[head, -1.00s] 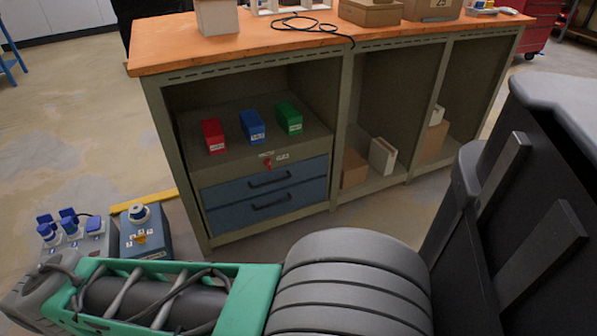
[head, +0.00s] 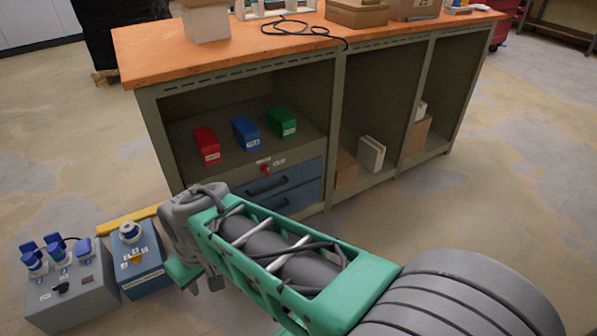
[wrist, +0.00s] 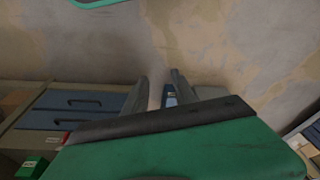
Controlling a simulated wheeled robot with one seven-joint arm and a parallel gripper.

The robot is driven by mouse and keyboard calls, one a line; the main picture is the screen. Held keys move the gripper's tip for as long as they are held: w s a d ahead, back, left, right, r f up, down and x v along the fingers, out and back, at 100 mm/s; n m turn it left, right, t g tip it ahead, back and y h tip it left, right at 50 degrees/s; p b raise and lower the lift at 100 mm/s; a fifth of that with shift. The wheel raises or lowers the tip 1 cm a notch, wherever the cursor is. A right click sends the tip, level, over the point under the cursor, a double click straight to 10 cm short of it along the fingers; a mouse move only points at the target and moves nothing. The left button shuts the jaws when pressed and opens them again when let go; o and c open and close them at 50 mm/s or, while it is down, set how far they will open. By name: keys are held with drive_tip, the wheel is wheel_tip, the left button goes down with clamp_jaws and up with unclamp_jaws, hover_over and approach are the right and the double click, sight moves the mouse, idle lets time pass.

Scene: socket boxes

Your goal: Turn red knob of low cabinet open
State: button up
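The low cabinet (head: 235,174) is a grey-green unit with blue drawers, set inside the workbench. The red knob (head: 266,169) sits on its front strip above the top drawer, beside white labels. In the wrist view, a small red spot that looks like the knob (wrist: 66,138) shows at the left, partly cut off by my gripper body. My gripper (head: 203,285) hangs below and left of the knob, in front of the cabinet and apart from it. In the wrist view its two fingers (wrist: 158,92) stand apart with nothing held between them. My wrist hides the drawers' left part.
Red (head: 207,146), blue (head: 246,133) and green (head: 282,122) boxes stand on the cabinet top. A blue switch box (head: 140,262) and a grey socket box (head: 68,295) stand on the floor left of my gripper. The orange worktop (head: 235,52) overhangs the cabinet.

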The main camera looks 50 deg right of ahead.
drive_tip(key=w+d+f+n+t+y+p, duration=0.15)
drive_tip(key=w+d, duration=0.25)
drive_tip(key=w, duration=0.5)
drive_tip(key=w+d+f+n+t+y+p, duration=0.1)
drive_tip(key=w+d+t+p, duration=0.15)
drive_tip(key=w+d, duration=0.4)
drive_tip(key=w+d+f+n+t+y+p, duration=0.1)
drive_tip(key=w+d+f+t+y+p, duration=0.15)
drive_tip(key=w, duration=0.75)
drive_tip(key=m+t+h+p, duration=0.3)
drive_tip(key=m+t+h, duration=0.5)
drive_tip(key=h, duration=0.3)
approach(268, 171)
drive_tip(key=w, duration=0.1)
drive_tip(key=shift+n+t+y, duration=0.25)
drive_tip(key=shift+n+y, duration=0.05)
drive_tip(key=shift+n, duration=0.05)
drive_tip(key=x, duration=0.2)
drive_tip(key=b+x, duration=0.1)
drive_tip(key=x, duration=0.3)
drive_tip(key=shift+d+f+b, duration=0.3)
drive_tip(key=shift+d+b, duration=0.05)
drive_tip(key=shift+b, duration=0.05)
drive_tip(key=shift+w+d+r, duration=0.1)
drive_tip(key=shift+w+d, duration=0.1)
drive_tip(key=shift+w, duration=0.4)
